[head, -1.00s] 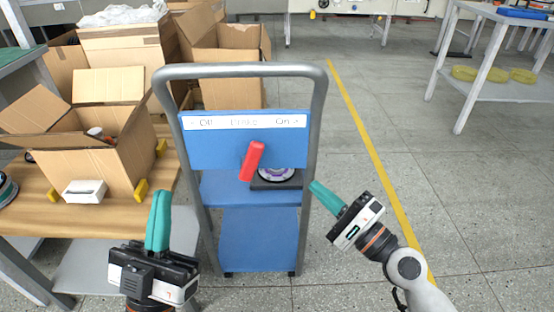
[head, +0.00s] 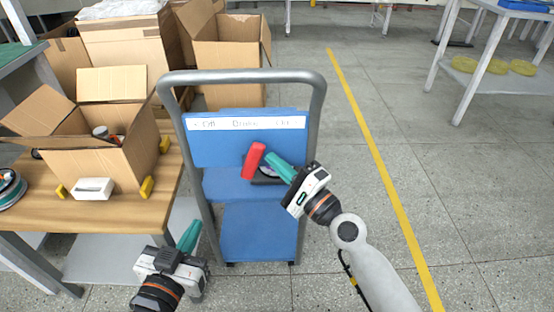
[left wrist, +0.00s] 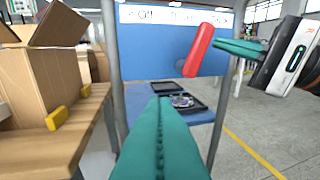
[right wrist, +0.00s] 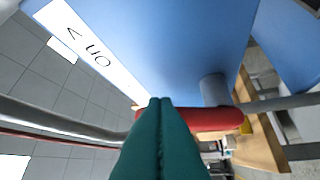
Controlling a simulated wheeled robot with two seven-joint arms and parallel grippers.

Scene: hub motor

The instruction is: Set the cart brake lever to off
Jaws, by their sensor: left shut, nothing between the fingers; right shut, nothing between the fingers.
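The blue cart's panel (head: 215,150) carries a white label strip (head: 245,123) reading Off at the left, with a word in the middle and On at the right. The red brake lever (head: 254,161) sits on the panel's front, its top leaning right, toward On. My right gripper (head: 272,158) is shut and empty, its teal fingertips close to the lever's right side; I cannot tell if they touch. In the right wrist view the red lever (right wrist: 215,120) lies just beyond the fingers. My left gripper (head: 192,228) is shut and empty, low in front of the cart's left side.
The cart's grey handle frame (head: 316,110) rises around the panel. A wooden table (head: 100,212) with an open cardboard box (head: 118,165) and a small white box (head: 93,189) stands left. Open floor lies right, crossed by a yellow line (head: 385,175).

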